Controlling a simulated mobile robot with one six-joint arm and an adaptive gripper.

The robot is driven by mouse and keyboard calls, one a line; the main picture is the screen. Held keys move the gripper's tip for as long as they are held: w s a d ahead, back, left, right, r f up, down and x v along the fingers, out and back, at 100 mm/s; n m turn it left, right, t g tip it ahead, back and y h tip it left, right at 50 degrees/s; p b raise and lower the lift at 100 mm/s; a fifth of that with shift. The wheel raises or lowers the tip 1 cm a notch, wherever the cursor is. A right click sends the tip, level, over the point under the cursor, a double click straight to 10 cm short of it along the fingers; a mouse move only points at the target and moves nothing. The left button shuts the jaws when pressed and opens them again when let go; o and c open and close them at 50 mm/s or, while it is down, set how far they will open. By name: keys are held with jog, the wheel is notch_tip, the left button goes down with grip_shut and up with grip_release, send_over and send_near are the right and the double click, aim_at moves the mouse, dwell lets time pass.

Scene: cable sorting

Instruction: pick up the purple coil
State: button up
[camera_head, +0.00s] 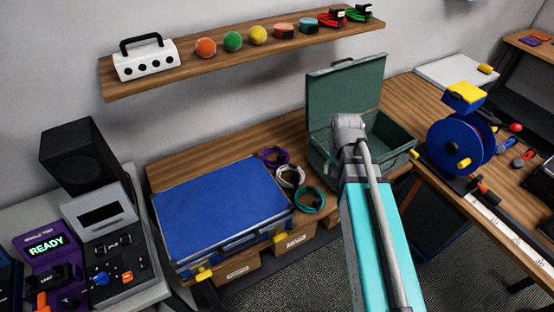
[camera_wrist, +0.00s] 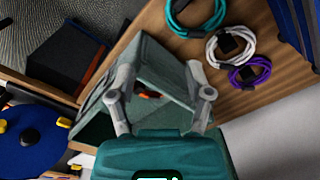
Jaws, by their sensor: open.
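The purple coil (camera_head: 285,155) lies flat on the wooden bench, behind the white coil (camera_head: 291,177) and the teal coil (camera_head: 310,200). In the wrist view the purple coil (camera_wrist: 250,74) shows at the upper right, with a dark tie on it. My gripper (camera_wrist: 160,80) is open and empty, its two fingers spread apart over the green case. It is off to the side of the coils and touches none of them. In the head view my arm hides the gripper.
A closed blue case (camera_head: 220,205) lies left of the coils. The open green case (camera_head: 345,85) stands to their right, its lid raised. A shelf (camera_head: 235,57) with balls and other items hangs above. A blue spool (camera_head: 452,150) stands at the right.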

jog(key=w+a+f+m+b, duration=0.2)
jog(key=w+a+f+m, duration=0.15)
jog(key=w+a, duration=0.8)
jog(key=m+b, duration=0.2)
jog(key=m, duration=0.3)
send_over(281, 155)
jog(key=shift+w+a+f+n, duration=0.1)
jog(key=shift+f+n, duration=0.15)
notch_tip(281, 155, down, 9)
jog(key=b, duration=0.8)
jog(key=shift+r, duration=0.15)
jog(key=shift+f+b, duration=2.6)
jog(key=shift+b, duration=0.1)
grip_shut()
